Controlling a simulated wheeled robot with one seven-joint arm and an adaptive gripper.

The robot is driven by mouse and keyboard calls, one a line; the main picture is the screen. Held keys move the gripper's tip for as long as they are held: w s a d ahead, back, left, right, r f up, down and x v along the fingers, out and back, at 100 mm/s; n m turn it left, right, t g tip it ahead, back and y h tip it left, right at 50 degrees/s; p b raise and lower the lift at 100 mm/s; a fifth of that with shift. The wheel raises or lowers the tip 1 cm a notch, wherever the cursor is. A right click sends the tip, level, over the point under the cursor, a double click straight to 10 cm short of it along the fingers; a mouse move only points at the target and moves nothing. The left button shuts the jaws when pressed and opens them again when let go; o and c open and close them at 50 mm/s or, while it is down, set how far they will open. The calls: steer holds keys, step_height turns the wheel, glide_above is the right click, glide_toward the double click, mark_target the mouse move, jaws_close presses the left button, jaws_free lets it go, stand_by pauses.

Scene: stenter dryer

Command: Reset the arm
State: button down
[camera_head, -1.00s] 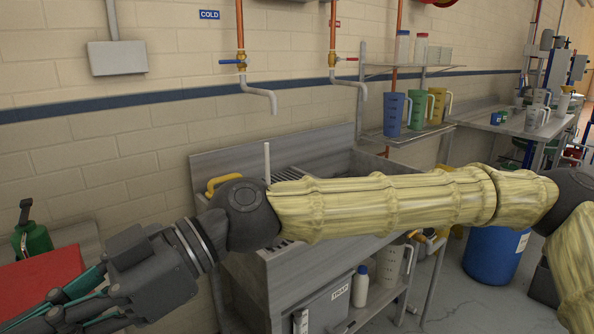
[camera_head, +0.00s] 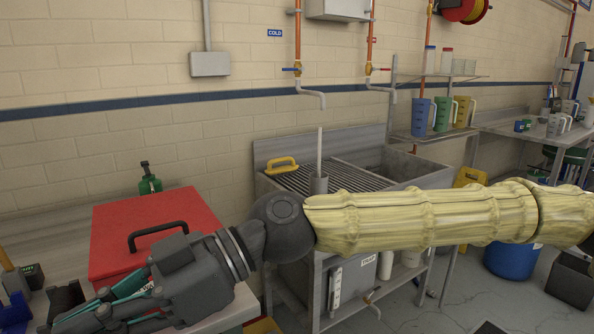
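My arm, in a yellowish ribbed sleeve, stretches across the head view from the right edge to the lower left. My gripper (camera_head: 95,312) is at the lower left, in front of the red lidded box (camera_head: 150,215) and its bench. The gripper's fingers run toward the bottom left corner, and I cannot make out whether they are apart or closed. No held object can be made out.
A steel sink (camera_head: 390,176) with a slatted drainboard and yellow-handled item (camera_head: 281,166) stands behind my arm. A green can (camera_head: 149,180) is behind the red box. Shelf jugs (camera_head: 443,114), a blue drum (camera_head: 512,260) and a yellow floor sign (camera_head: 469,178) are to the right.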

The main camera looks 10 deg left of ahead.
steer(key=w+a+f+m+t, duration=0.1)
steer(key=w+f+m+t, duration=0.2)
steer(key=f+m, duration=1.5)
steer(key=d+f+t+h, duration=0.1)
steer(key=d+f, duration=0.2)
steer(key=f, duration=0.7)
steer(key=d+f+t+h, duration=0.1)
steer(key=d+f, duration=0.2)
steer(key=f, duration=0.7)
steer(key=d+f+t, duration=0.1)
steer(key=d+f, duration=0.3)
steer(key=f, duration=0.6)
steer(key=d+f+m+t+h, duration=0.1)
steer(key=d+f+m+h, duration=0.2)
steer(key=d+f, duration=0.55)
steer(key=d+f+m+t+h, duration=0.2)
steer(key=d+f, duration=0.1)
steer(key=d, duration=1)
steer(key=d+f+m+t+h, duration=0.1)
steer(key=d+f+m+h, duration=0.2)
steer(key=d+f, duration=0.5)
steer(key=d+r+m+h, duration=0.1)
steer(key=d+r, duration=0.1)
steer(key=d, duration=0.8)
step_height(320, 180, up, 12)
steer(key=p, duration=1.2)
steer(key=shift+s+a+f, duration=0.1)
